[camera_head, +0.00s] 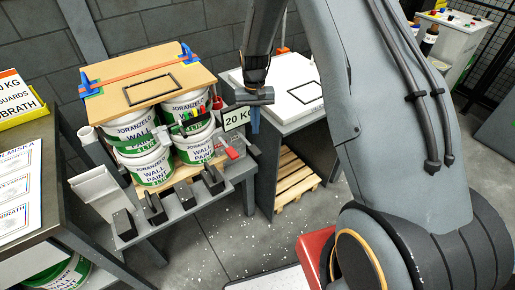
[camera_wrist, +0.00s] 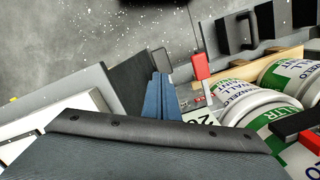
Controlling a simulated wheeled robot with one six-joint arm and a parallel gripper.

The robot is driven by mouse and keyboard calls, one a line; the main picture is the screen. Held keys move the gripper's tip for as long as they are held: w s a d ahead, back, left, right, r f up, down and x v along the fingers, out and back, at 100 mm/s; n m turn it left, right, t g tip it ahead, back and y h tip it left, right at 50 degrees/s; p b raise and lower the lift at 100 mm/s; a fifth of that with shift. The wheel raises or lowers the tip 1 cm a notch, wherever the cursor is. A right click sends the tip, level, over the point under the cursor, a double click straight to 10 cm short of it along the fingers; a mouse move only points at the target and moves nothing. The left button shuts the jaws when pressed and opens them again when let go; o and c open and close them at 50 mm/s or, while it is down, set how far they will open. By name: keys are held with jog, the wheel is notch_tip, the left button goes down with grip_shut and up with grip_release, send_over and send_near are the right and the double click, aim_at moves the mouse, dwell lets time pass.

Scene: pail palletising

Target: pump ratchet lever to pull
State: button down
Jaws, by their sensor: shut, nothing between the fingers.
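A red-gripped lever (camera_head: 227,146), which looks like the ratchet lever, sits at the right end of the grey stand beside the pails. In the wrist view its red grip (camera_wrist: 201,66) stands just right of my fingertips, with a visible gap. My gripper (camera_head: 254,126) points down to the right of the lever; its blue fingers (camera_wrist: 159,82) are shut and empty. An orange strap (camera_head: 140,68) runs over a cardboard sheet (camera_head: 150,85) on stacked white-and-green pails (camera_head: 193,149). Blue corner pieces (camera_head: 90,85) hold the strap at the edges. The ratchet's inner parts are too small to make out.
A "20 KG" sign (camera_head: 236,119) stands close to my gripper. Several black blocks (camera_head: 154,208) line the stand's front. A white-topped table (camera_head: 288,95) is at right, above a wooden pallet (camera_head: 294,180). Speckled floor (camera_head: 215,240) in front is clear.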

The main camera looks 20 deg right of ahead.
aim_at(255, 148)
jog(key=shift+a, duration=0.2)
jog(key=shift+s+f+b, duration=0.15)
jog(key=shift+f+b, duration=0.75)
jog(key=shift+f, duration=0.85)
jog(key=shift+s+f+b, duration=0.15)
jog(key=shift+f+b, duration=0.7)
jog(key=shift+f, duration=0.9)
